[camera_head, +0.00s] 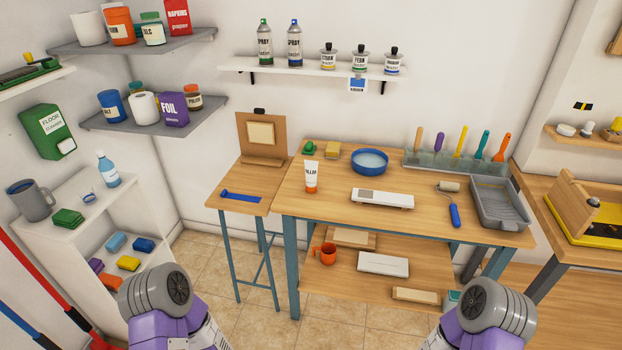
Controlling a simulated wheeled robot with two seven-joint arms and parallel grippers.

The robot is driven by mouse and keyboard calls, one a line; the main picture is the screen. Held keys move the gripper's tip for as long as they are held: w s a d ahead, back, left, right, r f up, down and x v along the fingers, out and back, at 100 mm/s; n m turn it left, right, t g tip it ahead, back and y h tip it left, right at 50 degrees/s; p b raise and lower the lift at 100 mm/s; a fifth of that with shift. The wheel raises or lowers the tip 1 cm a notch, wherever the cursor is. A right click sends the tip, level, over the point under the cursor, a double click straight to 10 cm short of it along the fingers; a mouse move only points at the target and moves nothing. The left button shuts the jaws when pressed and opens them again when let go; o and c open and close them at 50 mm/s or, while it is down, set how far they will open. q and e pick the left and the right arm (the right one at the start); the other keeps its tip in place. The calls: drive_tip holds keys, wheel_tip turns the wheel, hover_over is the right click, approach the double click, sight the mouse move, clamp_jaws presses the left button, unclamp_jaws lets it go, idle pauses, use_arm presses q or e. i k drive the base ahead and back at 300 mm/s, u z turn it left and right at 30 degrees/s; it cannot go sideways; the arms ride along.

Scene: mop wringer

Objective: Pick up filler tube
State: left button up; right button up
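The filler tube (311,177) is white with an orange cap at the bottom and dark lettering. It stands upright on the left part of the wooden workbench (310,215), in front of a green item and a yellow sponge. Purple and grey parts of my two arms show at the bottom left and bottom right of the head view, well short of the tube. Neither gripper's fingers show. Nothing is seen touching the tube.
Right of the tube are a blue-rimmed bowl (370,161), a white and grey box (382,198), a roller (452,205) and a grey paint tray (498,202). A small side table (235,185) with a blue tool stands left. Bench space around the tube's front is clear.

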sight(311, 166)
drive_tip(key=k, duration=0.5)
drive_tip(key=u, duration=0.15)
drive_tip(key=i, duration=1.55)
drive_tip(key=z, duration=0.85)
